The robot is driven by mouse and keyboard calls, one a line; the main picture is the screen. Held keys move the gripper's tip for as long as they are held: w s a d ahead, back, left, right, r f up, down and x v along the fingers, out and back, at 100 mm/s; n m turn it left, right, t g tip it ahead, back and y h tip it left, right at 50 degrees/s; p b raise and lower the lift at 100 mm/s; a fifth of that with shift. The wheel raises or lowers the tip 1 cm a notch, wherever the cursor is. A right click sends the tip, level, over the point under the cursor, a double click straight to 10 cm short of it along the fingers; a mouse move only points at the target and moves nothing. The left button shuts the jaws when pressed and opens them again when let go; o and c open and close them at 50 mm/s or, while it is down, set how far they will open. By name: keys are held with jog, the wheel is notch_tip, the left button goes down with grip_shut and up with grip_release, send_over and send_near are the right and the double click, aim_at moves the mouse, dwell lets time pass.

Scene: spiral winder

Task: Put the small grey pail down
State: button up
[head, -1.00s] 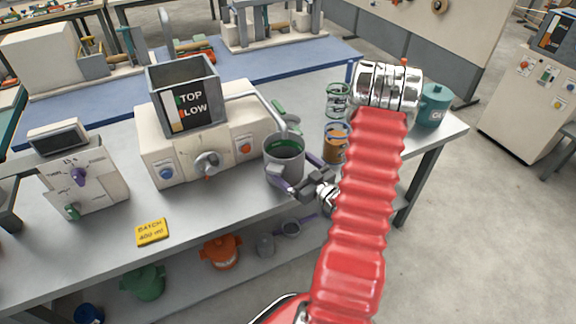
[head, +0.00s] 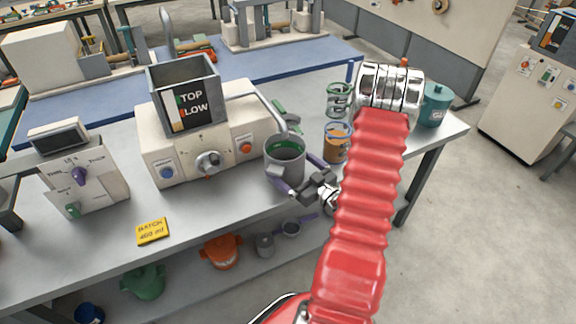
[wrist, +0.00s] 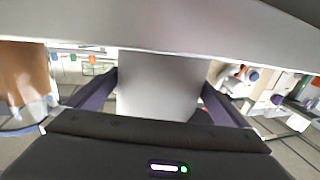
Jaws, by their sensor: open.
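The small grey pail (head: 284,168) stands upright at the right end of the cream machine, with green stuff inside its rim. It appears to rest on the grey bench top (head: 225,208); its foot is partly hidden by a finger. My gripper (head: 298,176) is open, with its purple fingers on either side of the pail, reaching in from the right. In the wrist view the pail's grey wall (wrist: 158,85) fills the space between the fingers. I cannot tell whether either finger still touches it.
The cream machine (head: 222,150) with a square hopper stands close left of the pail. A jar of brown stuff (head: 336,148) and a teal pot (head: 435,106) stand to the right. A yellow batch card (head: 152,231) lies near the front edge. Bare bench lies between card and pail.

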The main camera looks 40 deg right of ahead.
jog(key=s, duration=1.1)
jog(key=shift+s+a, duration=0.15)
jog(key=shift+s, duration=0.15)
jog(key=shift+s, duration=0.1)
dwell(0.6)
